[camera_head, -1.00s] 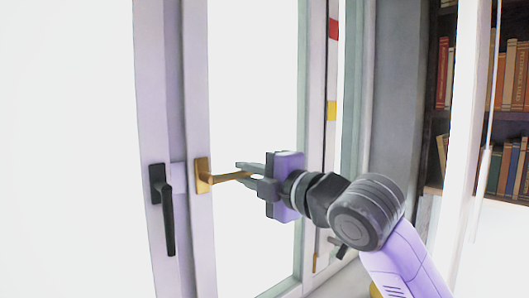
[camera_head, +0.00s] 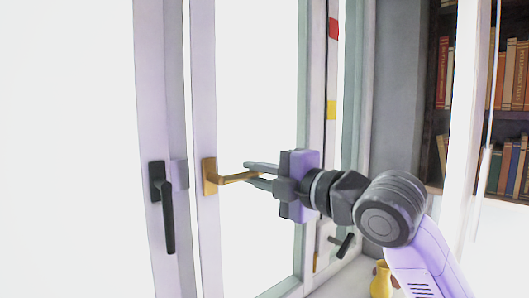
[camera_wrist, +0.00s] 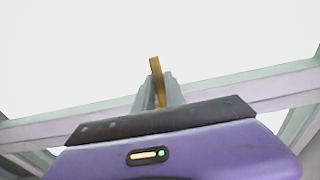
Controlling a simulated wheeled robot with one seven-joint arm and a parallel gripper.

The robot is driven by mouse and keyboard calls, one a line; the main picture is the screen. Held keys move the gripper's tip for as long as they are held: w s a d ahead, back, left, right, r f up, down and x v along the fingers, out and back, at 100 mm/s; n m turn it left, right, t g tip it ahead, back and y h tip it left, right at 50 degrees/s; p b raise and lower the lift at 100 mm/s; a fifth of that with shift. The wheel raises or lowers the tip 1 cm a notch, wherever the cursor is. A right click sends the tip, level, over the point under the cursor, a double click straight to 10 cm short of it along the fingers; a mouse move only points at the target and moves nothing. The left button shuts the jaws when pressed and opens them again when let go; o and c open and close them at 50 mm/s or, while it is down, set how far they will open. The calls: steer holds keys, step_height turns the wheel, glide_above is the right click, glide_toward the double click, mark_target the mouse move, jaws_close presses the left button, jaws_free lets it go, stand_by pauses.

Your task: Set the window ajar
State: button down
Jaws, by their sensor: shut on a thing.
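The window has a left sash (camera_head: 163,100) with a black handle (camera_head: 168,215) hanging down, and a right sash (camera_head: 204,90) with a brass handle (camera_head: 209,177) whose lever points right, about level. My gripper (camera_head: 262,176) is shut on the brass handle's lever from the right. In the wrist view the brass handle (camera_wrist: 156,75) stands up between my fingers (camera_wrist: 170,90), with the pale window frame (camera_wrist: 60,125) running across behind. The right sash stands slightly apart from the left sash, with a narrow gap between their edges.
A yellow vase (camera_head: 381,280) stands on the sill at the lower right, below my arm. Another dark handle (camera_head: 345,245) is on the frame to the right. Bookshelves (camera_head: 510,120) stand behind a white post at far right.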

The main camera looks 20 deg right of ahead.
steer(key=shift+s+d, duration=0.2)
steer(key=shift+s, duration=0.05)
steer(key=shift+s+d+n+g+y+b, duration=0.4)
steer(key=shift+s+d+n+y+b, duration=0.2)
steer(key=shift+s+y, duration=0.3)
steer(key=shift+s, duration=0.15)
steer(key=shift+d, duration=0.1)
steer(key=shift+s+d+n+g+y+b, duration=0.45)
steer(key=shift+s+d+y+b, duration=0.2)
steer(key=shift+s+d, duration=0.25)
steer(key=shift+s, duration=0.1)
steer(key=shift+s+d+n+g+y+b, duration=0.35)
steer(key=shift+s+d+n+y+b, duration=0.2)
steer(key=shift+s+d+b, duration=0.25)
steer(key=shift+s, duration=0.1)
